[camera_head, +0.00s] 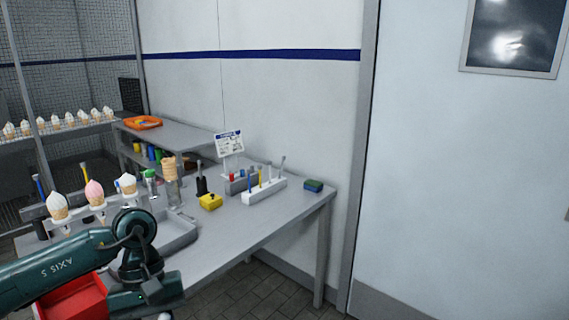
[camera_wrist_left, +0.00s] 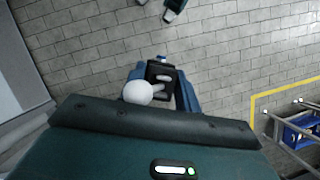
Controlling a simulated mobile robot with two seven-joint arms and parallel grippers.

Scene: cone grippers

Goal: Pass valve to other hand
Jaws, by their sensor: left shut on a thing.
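The valve (camera_wrist_left: 139,92) shows in the left wrist view as a round white knob with a pale stem, set against a dark part. My left gripper (camera_wrist_left: 162,82) has its blue fingers closed around it. My right gripper is not in the head view.
A grey table (camera_head: 232,243) holds ice cream cones in a rack, a grey tray (camera_head: 180,236), a yellow box (camera_head: 210,202) and a white holder (camera_head: 264,191). A red bin (camera_head: 75,304) is beside my left arm. A tiled floor lies below my left gripper.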

